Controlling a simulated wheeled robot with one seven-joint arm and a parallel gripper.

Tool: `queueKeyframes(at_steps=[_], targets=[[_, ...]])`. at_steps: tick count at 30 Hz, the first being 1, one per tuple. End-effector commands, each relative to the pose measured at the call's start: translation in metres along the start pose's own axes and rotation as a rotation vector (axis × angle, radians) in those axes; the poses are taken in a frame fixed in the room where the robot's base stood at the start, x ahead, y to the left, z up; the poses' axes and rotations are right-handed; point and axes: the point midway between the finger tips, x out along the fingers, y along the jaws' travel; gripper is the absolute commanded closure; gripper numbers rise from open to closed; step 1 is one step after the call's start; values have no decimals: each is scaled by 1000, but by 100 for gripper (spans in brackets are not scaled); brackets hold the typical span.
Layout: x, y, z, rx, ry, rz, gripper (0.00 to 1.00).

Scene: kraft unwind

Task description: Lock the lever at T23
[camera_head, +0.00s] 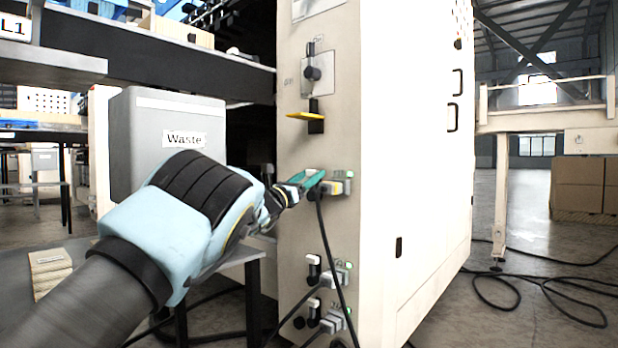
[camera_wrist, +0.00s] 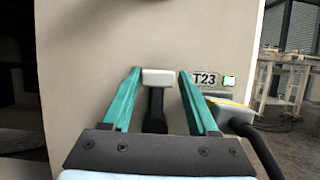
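The T23 lever (camera_wrist: 158,78) has a white tip and a dark stem, and it stands out from the beige cabinet panel. The T23 label (camera_wrist: 205,78) is just right of it, beside a small green-lit square. My gripper (camera_wrist: 160,88) is open, with one teal finger on each side of the lever. Small gaps show between the fingers and the white tip. In the head view my gripper (camera_head: 310,181) is at the cabinet's middle connector (camera_head: 341,186) and largely hides the lever there. A black cable runs from that connector.
Two similar levers with connectors (camera_head: 341,274) sit lower on the panel. A grey waste bin (camera_head: 150,120) stands left. Cables (camera_head: 490,285) lie on the floor at right.

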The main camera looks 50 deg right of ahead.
Motion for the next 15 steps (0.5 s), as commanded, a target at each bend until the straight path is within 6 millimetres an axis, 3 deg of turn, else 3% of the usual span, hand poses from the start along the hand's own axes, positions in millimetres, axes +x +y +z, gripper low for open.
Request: queueKeyframes(at_steps=[5,15], targets=[[0,1,0,-2,0,2,20],[-3,1,2,-2,-1,3,20]])
